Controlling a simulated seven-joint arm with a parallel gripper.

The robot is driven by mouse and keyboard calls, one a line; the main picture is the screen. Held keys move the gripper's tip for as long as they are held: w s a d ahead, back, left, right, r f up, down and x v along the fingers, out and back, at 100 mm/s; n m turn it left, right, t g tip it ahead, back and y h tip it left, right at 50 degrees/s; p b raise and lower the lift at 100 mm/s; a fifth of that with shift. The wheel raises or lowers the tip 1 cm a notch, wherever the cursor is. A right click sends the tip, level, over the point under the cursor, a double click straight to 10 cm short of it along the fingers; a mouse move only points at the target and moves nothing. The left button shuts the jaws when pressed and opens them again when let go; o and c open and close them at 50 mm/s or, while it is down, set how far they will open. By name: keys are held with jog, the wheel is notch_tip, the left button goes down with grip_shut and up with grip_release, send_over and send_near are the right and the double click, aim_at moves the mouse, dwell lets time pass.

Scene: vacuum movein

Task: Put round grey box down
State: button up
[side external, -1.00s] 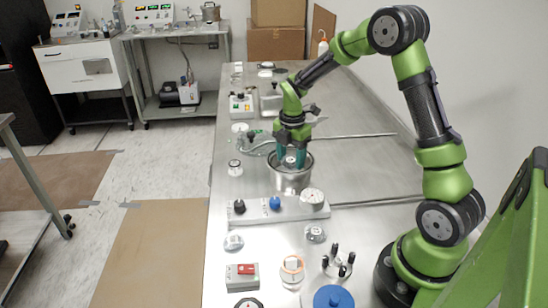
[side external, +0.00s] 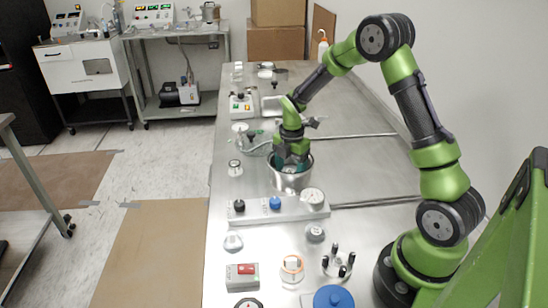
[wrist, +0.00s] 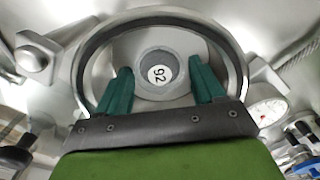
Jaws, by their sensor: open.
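The round grey box (wrist: 158,73), a small grey cylinder labelled 92, sits inside the round metal chamber (wrist: 240,62) in the wrist view. My gripper (wrist: 163,80) has its two green fingers open over the chamber, one on the left and one on the right of the box, with a visible gap on each side. In the side view the metal chamber (side external: 290,181) stands on the steel table, and my gripper (side external: 291,168) reaches down into its mouth. The chamber wall and gripper hide the box there.
A panel with knobs and a gauge (side external: 313,196) stands in front of the chamber. A pronged holder (side external: 338,262), a red-switch box (side external: 242,274) and a blue disc (side external: 333,299) are nearer. Pipework (side external: 258,147) lies behind. The table right of the chamber is mostly clear.

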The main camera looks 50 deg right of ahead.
aim_at(290, 171)
jog(key=shift+r, duration=0.1)
notch_tip(290, 171, up, 12)
jog(key=s+a+r+m+t+y, duration=0.1)
jog(key=s+a+r+m+t, duration=0.2)
jog(key=m, duration=0.8)
jog(key=s+a+r+m+t+y, duration=0.1)
jog(key=s+a+r+m+t, duration=0.3)
jog(key=s+a+r+m, duration=0.4)
jog(key=s+a+m, duration=0.3)
jog(key=s+a, duration=0.1)
jog(key=s, duration=0.2)
jog(key=shift+s+a, duration=0.15)
jog(key=shift+s, duration=0.1)
